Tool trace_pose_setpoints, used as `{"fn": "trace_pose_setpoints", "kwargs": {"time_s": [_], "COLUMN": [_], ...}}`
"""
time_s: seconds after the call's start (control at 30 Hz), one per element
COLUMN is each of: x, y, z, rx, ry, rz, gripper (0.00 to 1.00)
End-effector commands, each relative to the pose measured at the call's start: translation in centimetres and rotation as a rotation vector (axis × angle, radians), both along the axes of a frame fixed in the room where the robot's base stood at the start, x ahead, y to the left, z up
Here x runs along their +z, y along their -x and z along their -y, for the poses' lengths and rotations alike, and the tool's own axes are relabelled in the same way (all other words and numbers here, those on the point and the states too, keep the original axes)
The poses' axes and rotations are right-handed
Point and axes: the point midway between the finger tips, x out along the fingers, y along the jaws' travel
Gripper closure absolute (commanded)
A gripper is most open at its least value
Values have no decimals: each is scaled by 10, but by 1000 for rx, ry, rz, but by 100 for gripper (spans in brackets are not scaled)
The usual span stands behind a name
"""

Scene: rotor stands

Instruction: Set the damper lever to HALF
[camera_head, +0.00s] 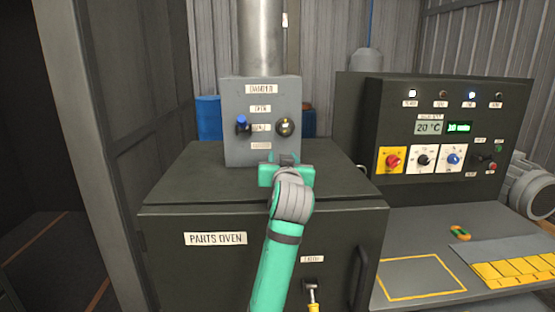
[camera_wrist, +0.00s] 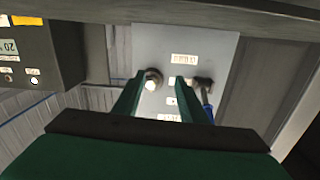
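The grey damper box (camera_head: 262,150) stands on the oven top, with a DAMPER label above OPEN and further labels. A blue-tipped fitting (camera_head: 242,124) is left of the labels and shows right of the fingers in the wrist view (camera_wrist: 207,98). My gripper (camera_head: 286,161) is low before the box; its green fingers (camera_wrist: 158,88) are apart, with nothing clearly held.
The parts oven (camera_head: 165,238) stands below, with a door handle and a yellow-handled latch (camera_head: 312,294). A control panel (camera_head: 450,125) with knobs and displays is on the right. A bench (camera_head: 400,250) bears a yellow-outlined area and an orange-green item (camera_head: 460,233).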

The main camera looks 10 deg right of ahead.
Motion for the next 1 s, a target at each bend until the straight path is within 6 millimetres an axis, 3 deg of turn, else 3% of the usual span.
{"fn": "trace_pose_setpoints", "kwargs": {"time_s": [0.47,1.0], "x": [1,3], "y": [4,93], "z": [-14,-21], "rx": [15,11], "ry": [2,2], "rz": [2,3], "gripper": [62,62]}}
